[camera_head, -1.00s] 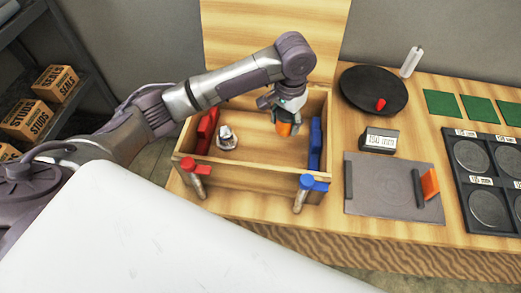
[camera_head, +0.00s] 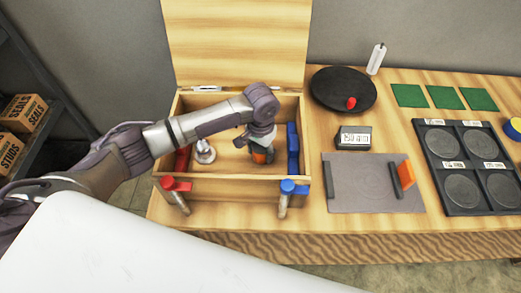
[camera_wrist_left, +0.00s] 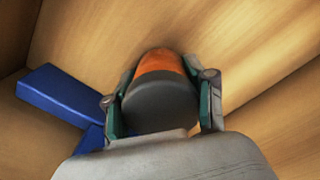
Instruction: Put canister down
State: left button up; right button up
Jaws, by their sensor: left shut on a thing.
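The canister (camera_wrist_left: 160,100) shows in the left wrist view as a cylinder with a dark grey end and an orange band. My left gripper (camera_head: 258,150) is shut on it, with one finger on each side. In the head view the canister (camera_head: 260,158) shows as a small orange and dark patch at the fingertips, inside the open wooden box (camera_head: 225,188), towards its right side. The arm hides part of it. I cannot tell whether its lower end touches the box floor. My right gripper is in neither view.
A silvery piece (camera_head: 204,153) stands at the left in the box. A red block (camera_head: 183,160) is at its left wall, a blue block (camera_head: 293,150) at its right. Red (camera_head: 177,186) and blue (camera_head: 290,188) clamps sit at the front. A grey board (camera_head: 365,195) lies right of the box.

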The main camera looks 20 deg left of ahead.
pick_arm(q)
jog(key=o, duration=1.2)
jog(key=shift+f, duration=0.1)
notch_tip(320, 180, up, 12)
jog(key=shift+r+b, duration=0.15)
jog(key=shift+b, duration=0.25)
